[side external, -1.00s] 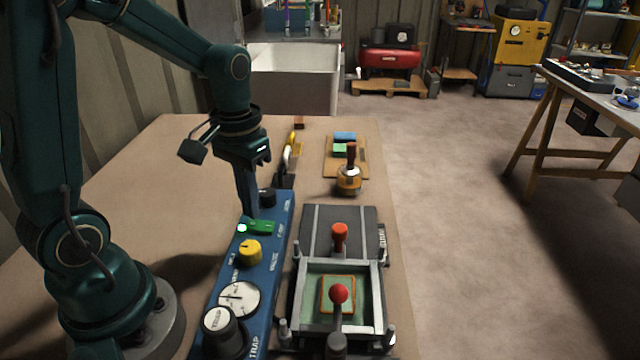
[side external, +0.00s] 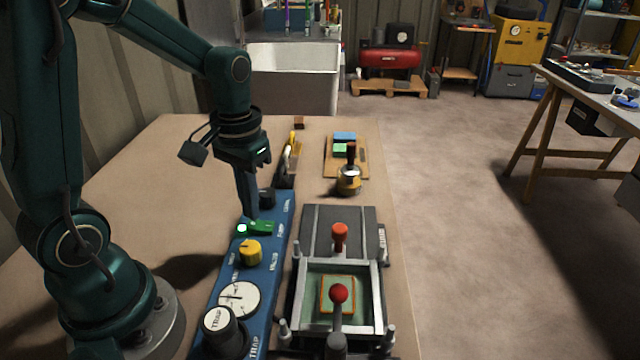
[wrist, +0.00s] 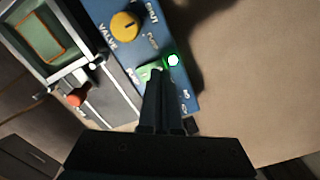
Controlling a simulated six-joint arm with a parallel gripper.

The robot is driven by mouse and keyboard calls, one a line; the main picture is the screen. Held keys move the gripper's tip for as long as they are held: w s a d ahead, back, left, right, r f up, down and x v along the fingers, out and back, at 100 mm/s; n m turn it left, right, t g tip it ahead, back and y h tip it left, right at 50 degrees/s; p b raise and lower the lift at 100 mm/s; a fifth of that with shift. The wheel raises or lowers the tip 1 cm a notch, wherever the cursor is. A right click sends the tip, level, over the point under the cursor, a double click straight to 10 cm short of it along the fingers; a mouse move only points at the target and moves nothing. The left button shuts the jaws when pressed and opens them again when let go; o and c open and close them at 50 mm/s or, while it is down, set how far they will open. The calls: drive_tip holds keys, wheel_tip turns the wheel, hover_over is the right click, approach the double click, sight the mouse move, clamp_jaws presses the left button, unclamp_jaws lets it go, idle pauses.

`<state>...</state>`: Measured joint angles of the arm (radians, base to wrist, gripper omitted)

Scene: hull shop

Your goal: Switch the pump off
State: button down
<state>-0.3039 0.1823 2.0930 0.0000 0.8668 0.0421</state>
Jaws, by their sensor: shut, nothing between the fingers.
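The blue control panel (side external: 228,305) lies along the bench. Its green pump switch (side external: 262,228) has a lit lamp (side external: 242,228) beside it. In the wrist view the green switch (wrist: 150,74) shows just past my fingertips, and the lamp (wrist: 173,60) glows pale green-white. My gripper (side external: 251,214) is shut and empty, pointing down with its tips close to the switch. It also shows in the wrist view (wrist: 160,78), partly covering the switch. I cannot tell whether the tips touch it.
A yellow valve knob (side external: 249,252), a gauge (side external: 239,299) and a black trap knob (side external: 226,331) share the panel. A framed fixture with red-knobbed handles (side external: 338,294) stands to the right. A brass-based stamp-like tool (side external: 349,180) stands behind.

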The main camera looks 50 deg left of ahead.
sight(253, 223)
drive_tip(key=shift+f, duration=0.8)
idle(0.4)
drive_tip(key=shift+r, duration=3.55)
drive_tip(key=s+d+r+m+t, duration=0.2)
drive_tip(key=s+d+m+t, duration=0.1)
drive_tip(key=s+d+t, duration=0.2)
drive_tip(key=shift+s+d+r+t, duration=0.3)
drive_tip(key=shift+s+d+r, duration=0.1)
drive_tip(key=shift+s+d, duration=0.65)
